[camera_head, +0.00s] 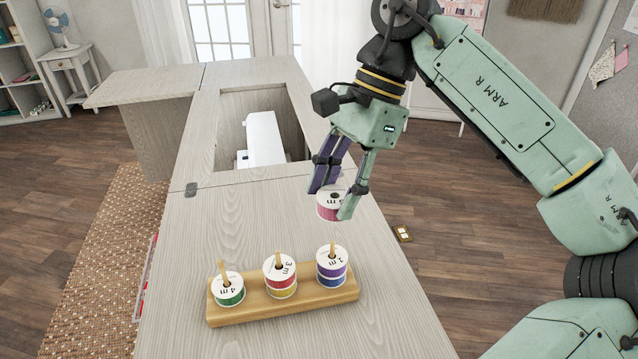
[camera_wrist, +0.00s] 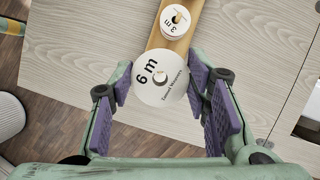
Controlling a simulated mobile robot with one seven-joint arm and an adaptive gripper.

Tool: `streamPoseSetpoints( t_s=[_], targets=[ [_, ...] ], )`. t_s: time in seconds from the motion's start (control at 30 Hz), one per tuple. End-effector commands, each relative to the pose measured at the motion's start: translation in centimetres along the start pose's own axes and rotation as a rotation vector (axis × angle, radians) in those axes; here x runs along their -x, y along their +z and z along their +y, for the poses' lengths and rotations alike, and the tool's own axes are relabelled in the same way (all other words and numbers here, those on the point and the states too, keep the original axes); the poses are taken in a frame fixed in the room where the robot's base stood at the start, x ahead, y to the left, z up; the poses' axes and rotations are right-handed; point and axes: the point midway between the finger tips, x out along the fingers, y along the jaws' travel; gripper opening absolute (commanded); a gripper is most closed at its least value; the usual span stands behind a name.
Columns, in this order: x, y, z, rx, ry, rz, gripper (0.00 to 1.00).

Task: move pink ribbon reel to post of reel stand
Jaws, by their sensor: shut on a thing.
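The pink ribbon reel (camera_head: 327,208), with white faces, is in my gripper (camera_head: 332,202), which is shut on its sides. In the wrist view the held reel (camera_wrist: 148,93) shows a white face marked "6 m" with a centre hole. My gripper holds it above the cabinet top, behind the right post of the wooden reel stand (camera_head: 245,314). The stand has three posts. The left post has a green reel (camera_head: 231,298), the middle a red reel (camera_head: 281,279) over a yellow one, the right a purple reel (camera_head: 331,272) over a blue one. Post tips stick out above them.
The cabinet top (camera_head: 245,220) is clear around the stand. Behind is a recess with a white sewing machine (camera_head: 264,137). A small box (camera_head: 402,234) lies beyond the cabinet's right edge, on the floor.

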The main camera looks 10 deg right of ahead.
Motion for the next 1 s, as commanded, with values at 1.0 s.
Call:
streamPoseSetpoints(
  t_s=[1.0],
  targets=[
    [-5.5, -2.2, -0.1, -0.002, -0.001, 0.001, 0.22]
  ],
)
